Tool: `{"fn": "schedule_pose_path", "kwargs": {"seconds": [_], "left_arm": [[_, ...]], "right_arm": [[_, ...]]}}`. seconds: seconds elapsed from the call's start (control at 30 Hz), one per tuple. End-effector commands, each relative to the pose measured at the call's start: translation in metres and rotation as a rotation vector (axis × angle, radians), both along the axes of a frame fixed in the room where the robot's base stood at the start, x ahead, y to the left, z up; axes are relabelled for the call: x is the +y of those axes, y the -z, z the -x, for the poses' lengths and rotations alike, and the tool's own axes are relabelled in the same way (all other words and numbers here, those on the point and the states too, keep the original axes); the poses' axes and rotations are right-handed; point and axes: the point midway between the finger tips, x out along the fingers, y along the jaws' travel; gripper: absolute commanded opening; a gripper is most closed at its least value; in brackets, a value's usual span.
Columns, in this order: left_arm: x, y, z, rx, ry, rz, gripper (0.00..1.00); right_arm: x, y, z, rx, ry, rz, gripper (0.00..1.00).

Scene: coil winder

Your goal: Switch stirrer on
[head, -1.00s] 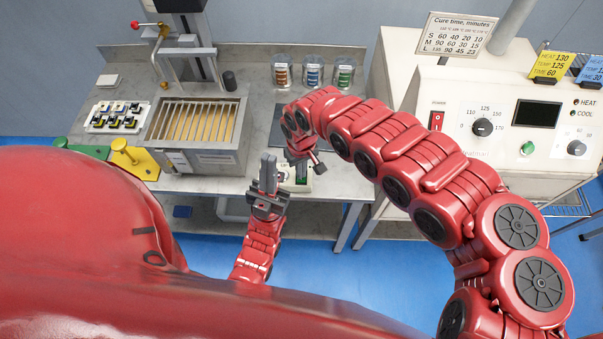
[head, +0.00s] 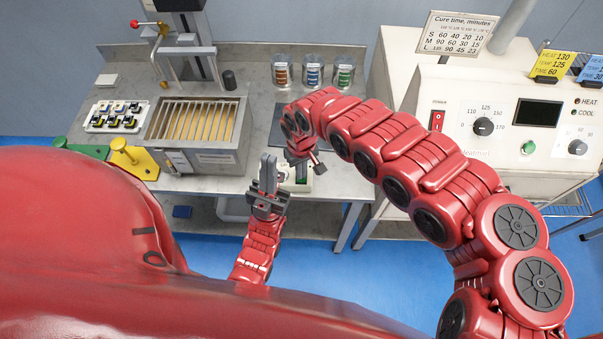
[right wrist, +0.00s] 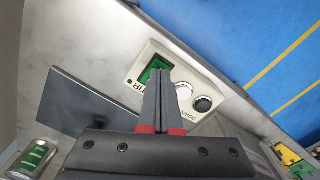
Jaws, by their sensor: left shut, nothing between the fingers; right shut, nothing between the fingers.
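A small cream switch box (head: 298,185) sits at the front edge of the steel bench. In the right wrist view the box (right wrist: 178,62) carries a green rocker switch (right wrist: 149,68) with lettering ending in "TIR", a white round button (right wrist: 183,90) and a dark round button (right wrist: 203,104), with "DOWN" printed beside them. My right gripper (right wrist: 160,76) is shut and empty, its tips in front of the green switch and partly covering it. I cannot tell whether they touch. My left gripper (head: 268,160) is shut and empty, pointing up just left of the box.
A steel bath with a slatted rack (head: 197,120) stands left on the bench. Three jars with coloured coils (head: 313,72) stand at the back. A dark flat plate (right wrist: 80,102) lies near the box. A cream oven (head: 470,160) with a red power switch (head: 437,120) is at right.

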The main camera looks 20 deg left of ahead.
Motion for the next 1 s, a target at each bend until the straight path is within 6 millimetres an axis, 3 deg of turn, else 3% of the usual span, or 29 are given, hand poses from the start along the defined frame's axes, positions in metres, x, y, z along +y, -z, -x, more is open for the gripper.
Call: {"fn": "schedule_pose_path", "kwargs": {"seconds": [1.0], "left_arm": [[0.0, 0.009, 0.0, 0.0, 0.0, 0.0, 0.0]], "right_arm": [[0.0, 0.012, 0.0, 0.0, 0.0, 0.0, 0.0]]}}
